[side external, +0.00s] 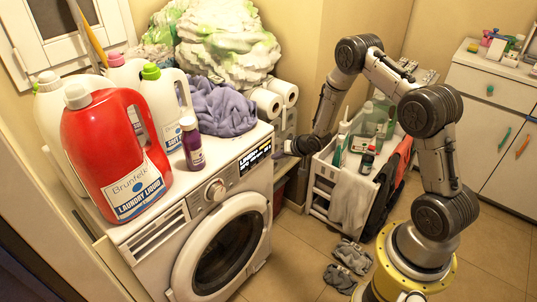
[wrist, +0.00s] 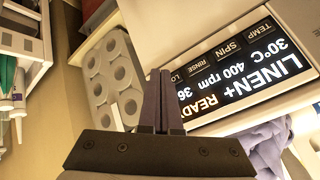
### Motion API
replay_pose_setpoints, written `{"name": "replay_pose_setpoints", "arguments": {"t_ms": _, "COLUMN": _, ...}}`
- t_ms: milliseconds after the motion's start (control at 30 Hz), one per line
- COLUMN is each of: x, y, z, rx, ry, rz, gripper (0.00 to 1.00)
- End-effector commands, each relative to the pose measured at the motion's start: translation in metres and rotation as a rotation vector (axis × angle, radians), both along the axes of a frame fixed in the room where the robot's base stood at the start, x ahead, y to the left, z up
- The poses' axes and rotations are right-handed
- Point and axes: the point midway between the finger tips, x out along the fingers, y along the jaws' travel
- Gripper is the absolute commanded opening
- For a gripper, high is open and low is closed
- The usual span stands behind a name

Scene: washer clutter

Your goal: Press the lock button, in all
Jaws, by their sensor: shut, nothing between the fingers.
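The white washing machine (side external: 210,225) stands at the left in the side view, with a lit display (side external: 254,157) at the right end of its front panel. In the wrist view the display (wrist: 250,65) is upside down and reads LINEN+, READY, 30°C and 400 rpm. Labels TEMP, SPIN and RINSE line its edge. A label starting "LO" (wrist: 177,77) is cut off beside my fingers; the rest is hidden. My gripper (wrist: 160,75) is shut and empty, its tips by that end of the display. In the side view my gripper (side external: 287,147) is just right of the panel. I cannot tell whether it touches.
Detergent bottles, including a red one (side external: 115,155) and a purple one (side external: 192,143), stand on the washer beside a purple cloth (side external: 222,106). Paper rolls (side external: 265,103) stand behind the display. A white cart (side external: 325,185) with bottles stands right of my gripper. Grey slippers (side external: 352,257) lie on the floor.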

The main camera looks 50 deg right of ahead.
Motion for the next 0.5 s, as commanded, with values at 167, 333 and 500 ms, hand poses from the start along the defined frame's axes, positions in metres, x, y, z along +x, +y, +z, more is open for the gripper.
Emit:
{"name": "replay_pose_setpoints", "arguments": {"t_ms": 167, "x": 0.0058, "y": 0.0002, "z": 0.0, "rx": 0.0, "ry": -0.001, "rz": 0.0, "gripper": 0.0}}
{"name": "replay_pose_setpoints", "arguments": {"t_ms": 333, "x": 0.0081, "y": 0.0002, "z": -0.0002, "rx": 0.0, "ry": 0.0, "rz": 0.0, "gripper": 0.0}}
{"name": "replay_pose_setpoints", "arguments": {"t_ms": 500, "x": 0.008, "y": 0.0002, "z": 0.0, "rx": 0.0, "ry": 0.0, "rz": 0.0, "gripper": 0.0}}
